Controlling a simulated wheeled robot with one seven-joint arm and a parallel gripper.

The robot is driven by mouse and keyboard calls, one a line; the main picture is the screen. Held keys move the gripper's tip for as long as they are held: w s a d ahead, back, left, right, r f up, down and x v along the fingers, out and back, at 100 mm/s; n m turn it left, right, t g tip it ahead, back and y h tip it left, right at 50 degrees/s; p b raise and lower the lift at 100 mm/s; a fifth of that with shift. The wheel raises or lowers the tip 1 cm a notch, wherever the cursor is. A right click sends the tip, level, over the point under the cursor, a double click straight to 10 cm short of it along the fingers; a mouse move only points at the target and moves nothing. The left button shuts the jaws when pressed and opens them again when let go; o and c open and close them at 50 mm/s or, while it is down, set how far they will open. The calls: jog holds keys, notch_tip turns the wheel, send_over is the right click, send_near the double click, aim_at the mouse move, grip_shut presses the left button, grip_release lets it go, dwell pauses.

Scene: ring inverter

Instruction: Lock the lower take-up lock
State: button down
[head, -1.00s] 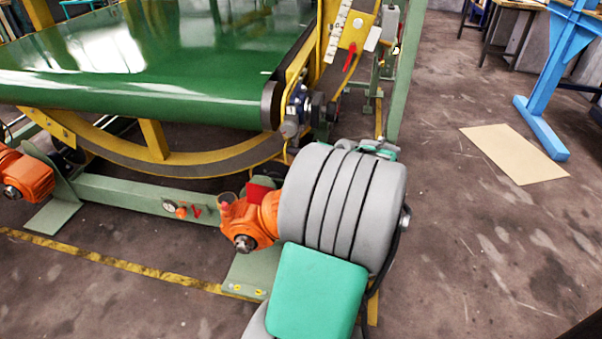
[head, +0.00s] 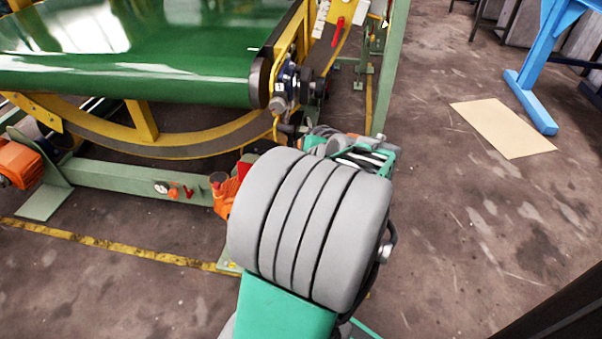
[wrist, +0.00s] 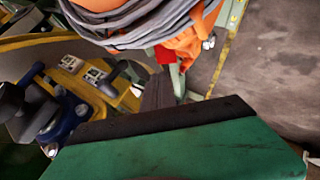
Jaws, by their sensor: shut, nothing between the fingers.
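A red lever (head: 337,31) sits on the yellow frame plate beside a white scale strip (head: 321,17), at the top of the head view. A smaller red handle (head: 188,191) is on the green crossbeam. I cannot tell which of these is the lower take-up lock. My gripper (wrist: 160,90) is shut and empty. In the head view its teal and grey wrist end shows beyond my grey arm joint, in front of the blue bearing, and the fingertips are hidden. In the wrist view a green housing fills the bottom; the blue bearing (wrist: 65,125) is at left.
The green belt (head: 130,60) and curved yellow frame (head: 165,145) fill the left. An orange drive unit (head: 222,192) is partly hidden by my arm; it shows with grey cables (wrist: 150,22) in the wrist view. The floor at right is open, with a flat tan sheet (head: 502,127).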

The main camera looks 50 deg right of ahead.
jog(key=s+a+p, duration=0.1)
jog(key=s+a, duration=0.2)
jog(key=s, duration=0.2)
jog(key=shift+r, duration=0.25)
jog(key=shift+s, duration=0.1)
